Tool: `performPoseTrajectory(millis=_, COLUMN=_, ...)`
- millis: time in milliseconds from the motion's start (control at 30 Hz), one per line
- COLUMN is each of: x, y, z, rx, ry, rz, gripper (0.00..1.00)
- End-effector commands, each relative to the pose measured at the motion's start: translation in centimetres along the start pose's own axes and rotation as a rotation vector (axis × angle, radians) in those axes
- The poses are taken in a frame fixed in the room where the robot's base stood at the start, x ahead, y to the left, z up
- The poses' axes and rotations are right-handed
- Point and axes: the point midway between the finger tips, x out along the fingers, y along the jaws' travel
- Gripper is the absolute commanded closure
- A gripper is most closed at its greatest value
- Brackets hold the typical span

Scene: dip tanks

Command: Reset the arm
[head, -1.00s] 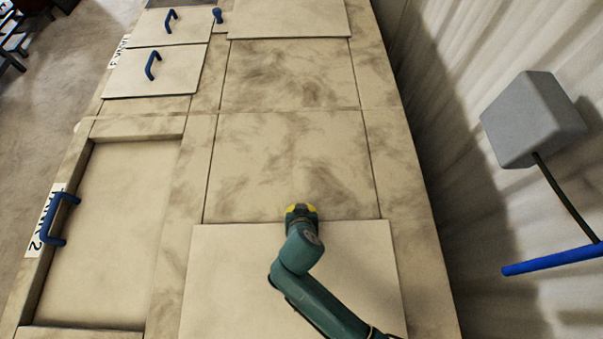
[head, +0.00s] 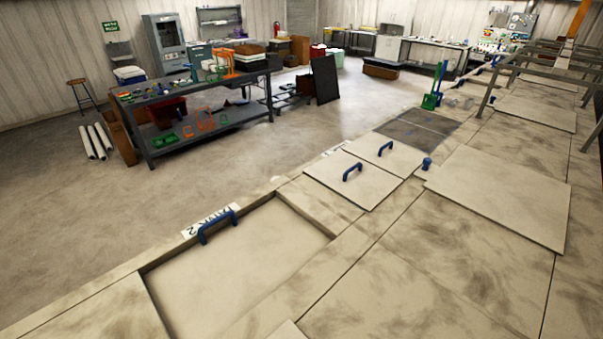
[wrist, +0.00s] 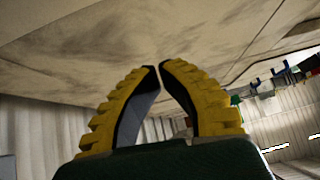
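My gripper (wrist: 158,67) shows in the wrist view with two curved yellow fingers with dark inner faces. Their tips come together with only a sliver between them, and nothing is held. In the wrist view the pale tank top (wrist: 80,30) fills the upper part, and the fingertips appear apart from it. My arm and gripper are out of the head view now.
The head view shows the tank-2 lid (head: 235,265) with a blue handle (head: 218,226), and smaller lids (head: 365,185) with blue handles beyond. A flat panel (head: 500,195) lies at right. A cluttered workbench (head: 190,90) stands across open floor (head: 120,210).

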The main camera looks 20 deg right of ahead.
Motion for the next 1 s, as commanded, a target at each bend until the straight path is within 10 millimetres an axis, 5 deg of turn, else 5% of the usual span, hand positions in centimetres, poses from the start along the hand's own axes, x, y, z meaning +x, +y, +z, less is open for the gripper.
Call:
performPoseTrajectory(millis=33, x=-2.0, y=-2.5, z=-3.0, rx=0.031, ry=0.038, rz=-0.062, gripper=1.0)
performPoseTrajectory(millis=167, x=-7.4, y=-9.0, z=-9.1, rx=0.098, ry=0.124, rz=-0.286, gripper=1.0)
performPoseTrajectory(millis=333, x=-17.1, y=-16.0, z=-16.8, rx=0.071, ry=0.293, rz=-0.626, gripper=1.0)
performPoseTrajectory(millis=500, x=-29.2, y=-19.5, z=-23.0, rx=-0.032, ry=0.568, rz=-0.943, gripper=1.0)
performPoseTrajectory(millis=633, x=-37.2, y=-19.1, z=-25.1, rx=-0.156, ry=0.845, rz=-1.099, gripper=1.0)
performPoseTrajectory(millis=733, x=-39.8, y=-18.7, z=-25.3, rx=-0.263, ry=1.006, rz=-1.115, gripper=1.0)
performPoseTrajectory(millis=1000, x=-40.0, y=-18.7, z=-25.4, rx=-0.316, ry=1.058, rz=-1.083, gripper=1.0)
